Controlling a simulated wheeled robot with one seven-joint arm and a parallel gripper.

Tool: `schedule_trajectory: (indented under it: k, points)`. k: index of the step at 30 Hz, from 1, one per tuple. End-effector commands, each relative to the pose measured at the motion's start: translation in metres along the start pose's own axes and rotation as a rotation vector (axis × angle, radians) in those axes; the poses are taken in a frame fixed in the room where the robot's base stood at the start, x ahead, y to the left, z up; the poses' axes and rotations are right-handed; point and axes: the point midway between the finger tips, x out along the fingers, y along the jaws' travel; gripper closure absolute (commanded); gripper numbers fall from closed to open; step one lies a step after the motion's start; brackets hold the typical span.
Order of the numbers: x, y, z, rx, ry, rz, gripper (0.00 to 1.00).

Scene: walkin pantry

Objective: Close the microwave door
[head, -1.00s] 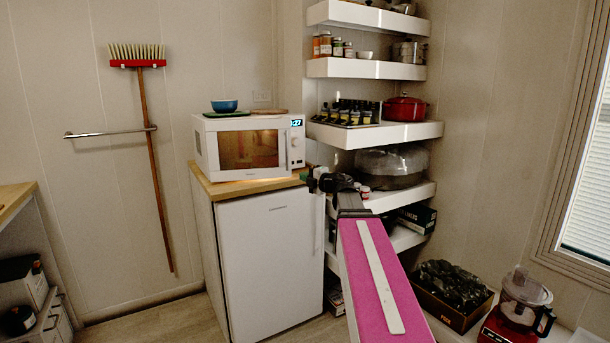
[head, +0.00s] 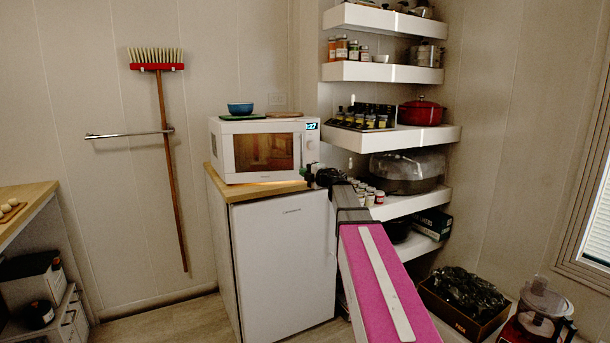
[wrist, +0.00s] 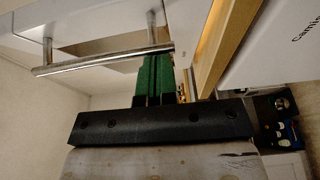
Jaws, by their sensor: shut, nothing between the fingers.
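The white microwave (head: 225,150) stands on the wooden top of a small white fridge. Its door (head: 264,152) looks flush or nearly flush with the front in the head view; I cannot tell whether it is fully shut. The wrist view shows a silver bar handle (wrist: 100,62) on a white panel, close up. My gripper (wrist: 157,62) has its green fingers shut together and empty, with the tips by one end of the handle; whether they touch is unclear. In the head view, my dark wrist is at the microwave's lower right corner, and the fingertips are hard to make out.
The wooden top's edge (wrist: 222,50) runs close beside my fingers. A blue bowl (head: 240,108) sits on the microwave. White corner shelves (head: 390,140) with jars and pots stand close on the right. The fridge (head: 285,260) is below.

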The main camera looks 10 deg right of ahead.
Motion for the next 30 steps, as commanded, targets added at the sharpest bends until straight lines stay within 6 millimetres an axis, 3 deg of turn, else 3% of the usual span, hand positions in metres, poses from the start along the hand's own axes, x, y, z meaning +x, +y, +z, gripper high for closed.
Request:
schedule_trajectory:
  k: [8,21,25,30]
  points:
    - [0.003,0.0,0.003,0.0,0.007,0.0,1.0]
    - [0.068,0.0,0.055,-0.001,0.22,0.001,1.0]
    - [0.084,0.0,0.063,-0.001,0.228,0.001,1.0]
    - [0.09,0.0,0.066,-0.001,0.225,0.001,1.0]
